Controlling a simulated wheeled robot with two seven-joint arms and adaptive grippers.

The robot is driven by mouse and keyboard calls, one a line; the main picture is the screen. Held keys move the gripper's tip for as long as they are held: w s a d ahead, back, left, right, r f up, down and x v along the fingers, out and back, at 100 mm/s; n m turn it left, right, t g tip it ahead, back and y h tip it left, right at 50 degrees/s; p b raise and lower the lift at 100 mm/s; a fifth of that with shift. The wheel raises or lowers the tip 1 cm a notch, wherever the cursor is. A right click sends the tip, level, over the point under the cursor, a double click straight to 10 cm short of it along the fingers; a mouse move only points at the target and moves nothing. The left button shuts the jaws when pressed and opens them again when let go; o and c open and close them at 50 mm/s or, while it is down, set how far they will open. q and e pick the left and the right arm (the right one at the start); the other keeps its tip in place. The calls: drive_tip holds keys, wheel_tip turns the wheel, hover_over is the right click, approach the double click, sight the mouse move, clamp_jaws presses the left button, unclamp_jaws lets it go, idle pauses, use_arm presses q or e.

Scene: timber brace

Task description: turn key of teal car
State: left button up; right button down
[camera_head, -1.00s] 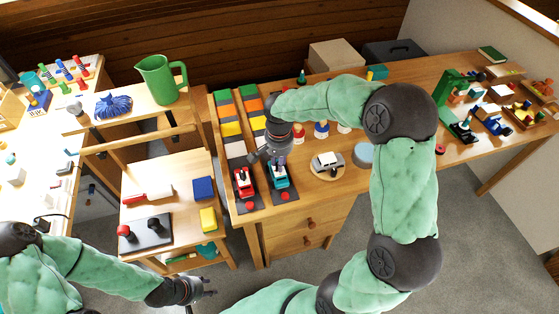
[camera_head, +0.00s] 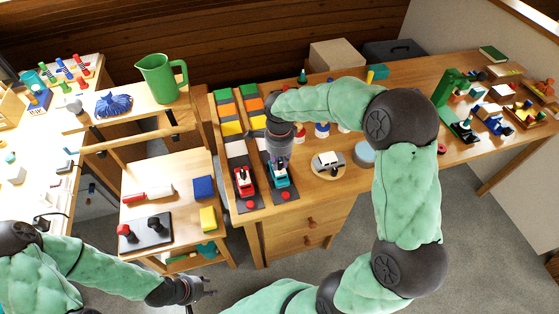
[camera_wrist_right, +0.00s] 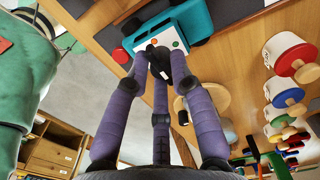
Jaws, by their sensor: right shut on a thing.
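The teal car (camera_head: 279,178) sits at the near end of a dark lane on the long workbench, beside a red car (camera_head: 243,182). In the right wrist view the teal car (camera_wrist_right: 205,18) is at the top, with a white panel bearing small coloured dots. My right gripper (camera_head: 279,160) is directly over the teal car. In the right wrist view its purple fingers (camera_wrist_right: 160,72) are closed around a black key knob (camera_wrist_right: 161,60) at the white panel; the fingers partly hide the key. My left gripper (camera_head: 208,287) is open and empty, low over the floor, far from the car.
Coloured blocks (camera_head: 229,111) line the lanes at the back. A low side table (camera_head: 180,213) is on the left.

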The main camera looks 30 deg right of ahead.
sight(280, 163)
drive_tip(key=shift+m, duration=1)
drive_tip(key=c, duration=1.1)
unclamp_jaws()
wheel_tip(280, 163, up, 12)
